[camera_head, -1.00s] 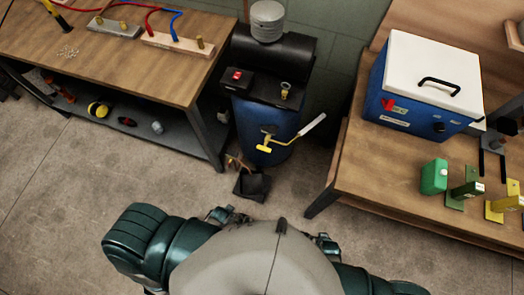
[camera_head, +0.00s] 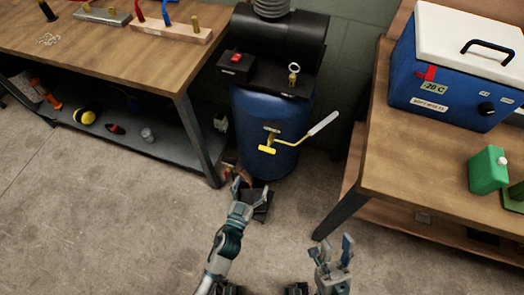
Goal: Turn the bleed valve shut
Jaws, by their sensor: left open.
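The yellow valve (camera_head: 267,149), which I take to be the bleed valve, is on the front of the blue compressor tank (camera_head: 262,110). A bent yellow lever with a white grip (camera_head: 322,124) slants up to the right from it. My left gripper (camera_head: 250,190) is open and empty, below the valve and apart from it, in front of a small black box at the tank's foot. My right gripper (camera_head: 336,250) is lower right, its fingers apart and empty, short of the right bench.
A wooden bench (camera_head: 140,60) with a lower shelf stands at left. A red switch and a ring fitting (camera_head: 293,70) top the compressor. Open floor lies in front.

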